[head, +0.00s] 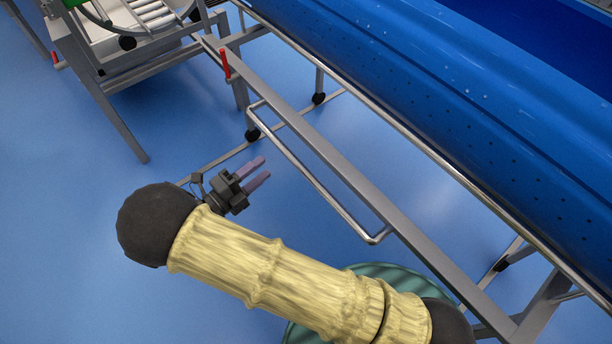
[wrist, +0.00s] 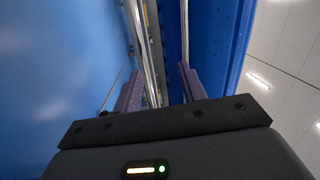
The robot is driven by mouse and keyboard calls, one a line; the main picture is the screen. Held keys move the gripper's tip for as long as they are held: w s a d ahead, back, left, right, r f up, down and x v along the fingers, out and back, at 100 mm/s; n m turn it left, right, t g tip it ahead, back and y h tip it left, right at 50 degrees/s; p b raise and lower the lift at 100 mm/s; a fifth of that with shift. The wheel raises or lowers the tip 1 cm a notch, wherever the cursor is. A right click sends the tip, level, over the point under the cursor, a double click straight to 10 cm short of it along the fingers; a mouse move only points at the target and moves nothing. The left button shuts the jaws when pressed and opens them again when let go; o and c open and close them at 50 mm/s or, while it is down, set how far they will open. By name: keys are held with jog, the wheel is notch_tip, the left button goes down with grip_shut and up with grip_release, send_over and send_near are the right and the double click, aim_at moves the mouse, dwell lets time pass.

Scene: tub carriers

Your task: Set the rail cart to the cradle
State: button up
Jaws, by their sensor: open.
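The rail cart (head: 345,165) is a grey metal frame on black casters, with a long blue perforated tub (head: 470,120) along its far side. A bent steel handle bar (head: 312,183) sticks out from its near side. My gripper (head: 267,167) is open and empty, with purple fingers pointing toward the handle bar, short of it in the head view. In the wrist view my gripper (wrist: 160,72) has steel bars and the blue tub beyond its fingers. I cannot tell for sure which part is the cradle.
A metal stand (head: 120,75) with a white tray and rollers is at the top left. A red lever (head: 225,64) rises at the frame's left end. A green round thing (head: 375,272) is partly hidden under my arm. Blue floor (head: 70,230) is clear at the left.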

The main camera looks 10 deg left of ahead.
jog(key=s+f+m+h+b, duration=0.2)
jog(key=s+f+b, duration=0.1)
jog(key=s+f, duration=0.2)
jog(key=shift+s+a+f, duration=0.3)
jog(key=shift+s+f, duration=0.1)
jog(key=shift+s, duration=0.45)
jog(key=b+x, duration=0.4)
jog(key=x, duration=1.3)
jog(key=shift+w+r, duration=0.2)
jog(key=shift+d, duration=0.1)
grip_shut()
